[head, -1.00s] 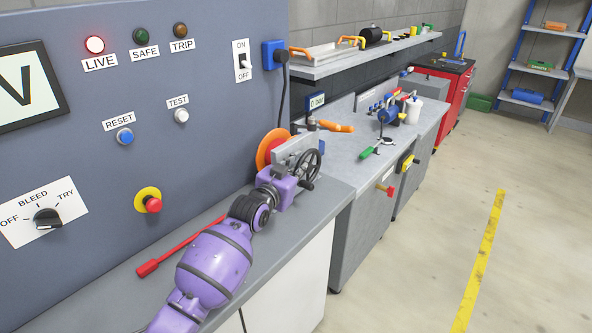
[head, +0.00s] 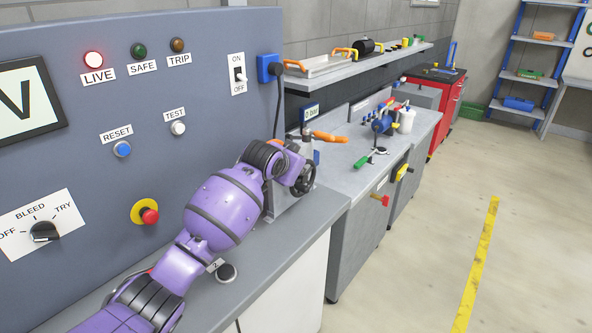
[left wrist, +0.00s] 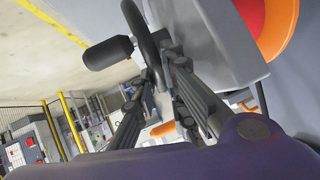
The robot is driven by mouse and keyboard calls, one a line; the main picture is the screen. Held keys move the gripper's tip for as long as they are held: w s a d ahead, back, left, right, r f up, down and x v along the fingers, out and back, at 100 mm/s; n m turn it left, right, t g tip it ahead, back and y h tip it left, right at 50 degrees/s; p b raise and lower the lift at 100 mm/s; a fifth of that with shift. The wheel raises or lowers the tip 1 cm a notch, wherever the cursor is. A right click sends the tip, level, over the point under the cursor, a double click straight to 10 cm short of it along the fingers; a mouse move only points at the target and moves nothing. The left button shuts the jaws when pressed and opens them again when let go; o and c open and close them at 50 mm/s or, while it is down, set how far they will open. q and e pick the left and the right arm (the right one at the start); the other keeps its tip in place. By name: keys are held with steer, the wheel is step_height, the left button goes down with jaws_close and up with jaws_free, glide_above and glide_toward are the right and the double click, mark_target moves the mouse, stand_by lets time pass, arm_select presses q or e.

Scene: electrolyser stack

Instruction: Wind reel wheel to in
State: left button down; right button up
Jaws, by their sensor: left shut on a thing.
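The reel wheel is a dark spoked handwheel (head: 304,181) on the near side of a grey reel housing (head: 280,206) on the bench. In the left wrist view its black rim (left wrist: 138,22) and its black crank knob (left wrist: 108,53) show close up. My right gripper is not in view.
A grey control panel (head: 200,60) rises close on the left of my arm. An orange-handled lever (head: 325,137) stands just beyond the reel. A round black fitting (head: 227,273) sits on the bench below my arm. The floor (head: 420,260) at right is clear.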

arm_select(q)
steer(key=shift+s+d+f, duration=0.15)
steer(key=shift+d+f, duration=0.15)
steer(key=c, duration=2)
jaws_free()
steer(key=shift+r, duration=0.1)
steer(key=shift+a+r, duration=0.1)
steer(key=v, duration=1.1)
steer(key=shift+s+a+r, duration=0.2)
steer(key=shift+s+r, duration=0.05)
steer(key=shift+s, duration=0.05)
steer(key=shift+c, duration=0.2)
